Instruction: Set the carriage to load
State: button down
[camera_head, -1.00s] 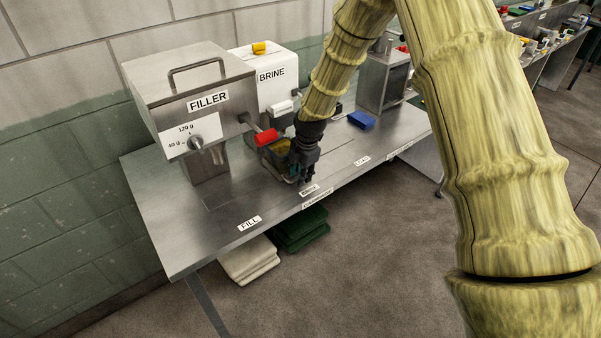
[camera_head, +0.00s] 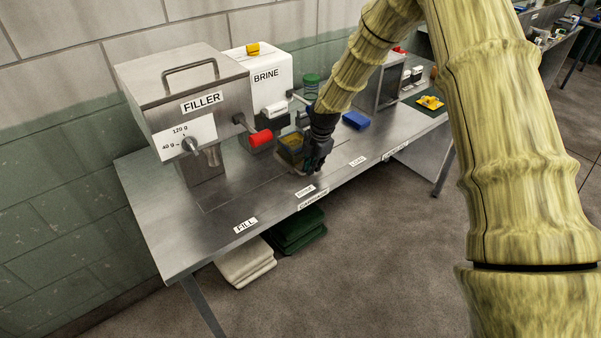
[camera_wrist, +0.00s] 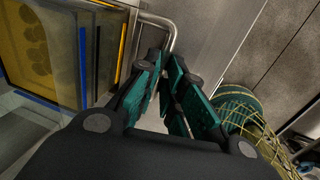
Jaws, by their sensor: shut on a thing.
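The carriage (camera_head: 291,143) is a clear-sided box with yellow contents. It sits on the bench track between the BRINE label (camera_head: 305,191) and the LOAD label (camera_head: 357,160). In the wrist view the carriage (camera_wrist: 50,45) is at the upper left, with a bent metal handle (camera_wrist: 172,32) beside it. My gripper (camera_head: 312,168) is at the front of the carriage. In the wrist view my gripper (camera_wrist: 172,80) has its green-padded fingers closed at the handle. The exact contact is hidden between the fingers.
The filler (camera_head: 185,95) with its red-ended lever (camera_head: 260,138) and the white brine unit (camera_head: 262,85) stand behind the track at left. A blue block (camera_head: 356,120) lies behind the LOAD label. The track near LOAD looks clear.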

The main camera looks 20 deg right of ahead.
jog(key=w+d, duration=0.2)
jog(key=d, duration=0.3)
jog(key=w+d+b, duration=0.1)
jog(key=w+d, duration=0.1)
jog(key=d, duration=0.3)
jog(key=w+d+b, duration=0.1)
jog(key=d, duration=0.5)
jog(key=shift+w, duration=0.4)
jog(key=shift+w+d, duration=0.1)
jog(key=shift+d, duration=0.1)
jog(key=shift+r, duration=0.1)
jog(key=c, duration=1.5)
grip_release()
jog(key=shift+d, duration=0.2)
jog(key=shift+a, duration=0.1)
jog(key=shift+r, duration=0.3)
jog(key=r, duration=0.3)
jog(key=s+r, duration=0.1)
jog(key=r, duration=0.3)
jog(key=s+d+r, duration=0.1)
jog(key=r, duration=0.3)
jog(key=shift+s, duration=0.1)
jog(key=shift+a+f, duration=0.1)
